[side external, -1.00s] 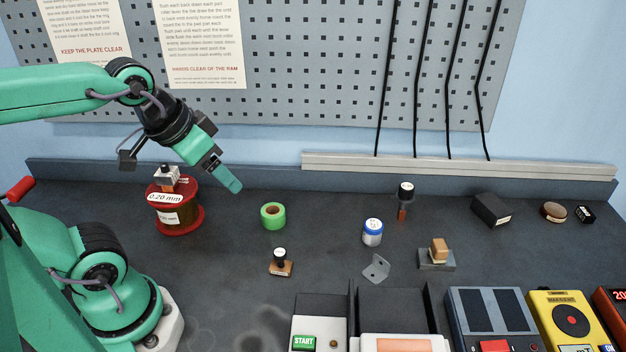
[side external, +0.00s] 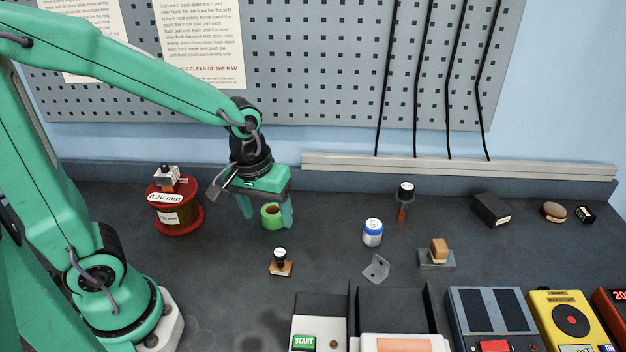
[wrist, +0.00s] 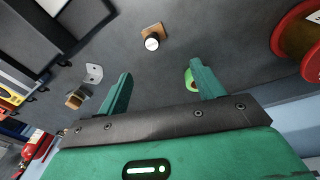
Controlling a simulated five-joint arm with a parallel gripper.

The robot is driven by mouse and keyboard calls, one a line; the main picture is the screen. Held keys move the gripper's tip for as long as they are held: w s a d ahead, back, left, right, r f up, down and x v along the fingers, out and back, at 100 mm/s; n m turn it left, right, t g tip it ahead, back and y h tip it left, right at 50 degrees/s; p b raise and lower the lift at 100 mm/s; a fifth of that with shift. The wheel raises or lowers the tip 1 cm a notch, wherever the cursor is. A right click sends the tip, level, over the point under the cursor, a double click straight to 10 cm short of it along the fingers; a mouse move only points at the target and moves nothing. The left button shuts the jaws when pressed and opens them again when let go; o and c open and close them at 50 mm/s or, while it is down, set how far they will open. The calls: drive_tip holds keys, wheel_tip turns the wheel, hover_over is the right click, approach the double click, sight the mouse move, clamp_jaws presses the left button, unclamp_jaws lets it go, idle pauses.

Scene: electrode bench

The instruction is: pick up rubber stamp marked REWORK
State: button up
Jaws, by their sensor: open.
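Several stamp-like things are in view, and I cannot read REWORK on any. One has a wooden base and black knob with a pale top (side external: 281,264); it stands upright on the bench and also shows beyond my fingertips in the wrist view (wrist: 152,32). Another, with a pale block, sits on top of the red wire spool (side external: 167,184). A dark-topped, reddish-stemmed one (side external: 405,202) stands further back. A wooden-handled block (side external: 438,250) sits on a grey pad. My gripper (side external: 265,216) is open and empty, pointing down around the green tape roll's area, behind the wooden-base stamp.
The green tape roll (side external: 265,217) is partly hidden by a finger. A blue-and-white jar (side external: 372,233) and grey bracket (side external: 376,269) stand right of the wooden-base stamp. A START machine (side external: 318,315) and other devices line the front right. Bench around that stamp is clear.

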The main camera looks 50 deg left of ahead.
drive_tip(key=n+g, duration=0.2)
hover_over(280, 252)
wheel_tip(280, 252, down, 6)
drive_tip(key=shift+s+a+r, duration=0.1)
drive_tip(key=shift+a, duration=0.05)
drive_tip(key=shift+f, duration=1.3)
drive_tip(key=shift+f, duration=2.6)
drive_tip(key=c, duration=1.1)
drive_tip(key=shift+r, duration=0.15)
